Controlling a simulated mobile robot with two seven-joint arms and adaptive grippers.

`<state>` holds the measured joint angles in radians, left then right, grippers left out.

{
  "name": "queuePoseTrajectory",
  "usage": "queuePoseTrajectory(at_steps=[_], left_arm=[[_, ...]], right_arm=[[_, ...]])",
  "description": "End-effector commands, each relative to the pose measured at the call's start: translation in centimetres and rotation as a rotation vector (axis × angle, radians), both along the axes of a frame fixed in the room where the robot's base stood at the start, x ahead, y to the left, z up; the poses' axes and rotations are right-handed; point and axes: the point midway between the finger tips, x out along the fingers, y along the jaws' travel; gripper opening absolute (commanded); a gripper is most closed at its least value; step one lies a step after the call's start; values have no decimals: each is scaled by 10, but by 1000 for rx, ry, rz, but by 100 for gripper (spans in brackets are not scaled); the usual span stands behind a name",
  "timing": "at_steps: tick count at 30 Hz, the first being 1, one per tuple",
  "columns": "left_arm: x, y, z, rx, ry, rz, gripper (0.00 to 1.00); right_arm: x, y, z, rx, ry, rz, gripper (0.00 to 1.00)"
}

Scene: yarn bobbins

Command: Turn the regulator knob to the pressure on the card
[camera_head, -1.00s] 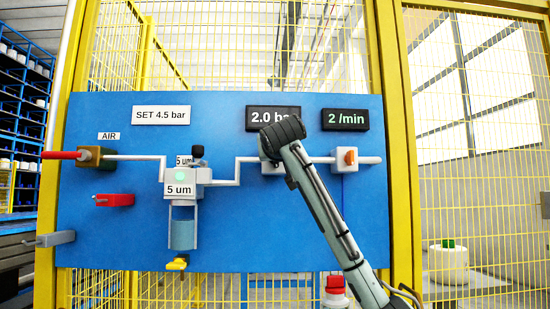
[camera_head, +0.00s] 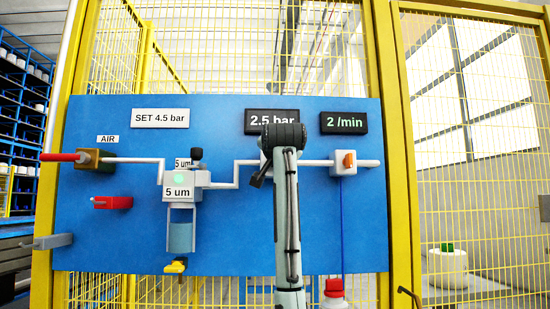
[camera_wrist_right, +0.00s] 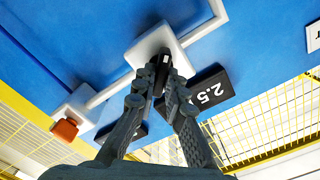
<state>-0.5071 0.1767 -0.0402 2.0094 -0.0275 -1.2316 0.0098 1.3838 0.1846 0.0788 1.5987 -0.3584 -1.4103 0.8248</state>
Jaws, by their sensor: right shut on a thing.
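The card (camera_head: 160,118) at the upper left of the blue panel reads "SET 4.5 bar". The pressure display (camera_head: 271,121) reads 2.5 bar. My right gripper (camera_wrist_right: 163,78) is shut on the dark regulator knob (camera_wrist_right: 163,60), which stands out from a white regulator block (camera_wrist_right: 146,45). In the head view my right arm (camera_head: 286,200) covers the knob and most of the block. The display shows upside down and partly hidden in the wrist view (camera_wrist_right: 211,90). My left gripper is not in view.
Right of the regulator is a white block with an orange knob (camera_head: 348,160), under a "2 /min" display (camera_head: 344,122). A filter unit (camera_head: 182,190) with a bowl is left of it. A red lever (camera_head: 113,202) is at the left. Yellow mesh fencing stands around the panel.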

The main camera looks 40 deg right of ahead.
Motion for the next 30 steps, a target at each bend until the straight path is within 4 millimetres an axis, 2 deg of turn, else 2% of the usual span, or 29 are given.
queuePoseTrajectory(at_steps=[15,30], left_arm=[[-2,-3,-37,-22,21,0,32],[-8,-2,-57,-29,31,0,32]], right_arm=[[-1,-1,-1,371,-225,-1,0],[-1,-2,-3,504,-309,-4,0]])
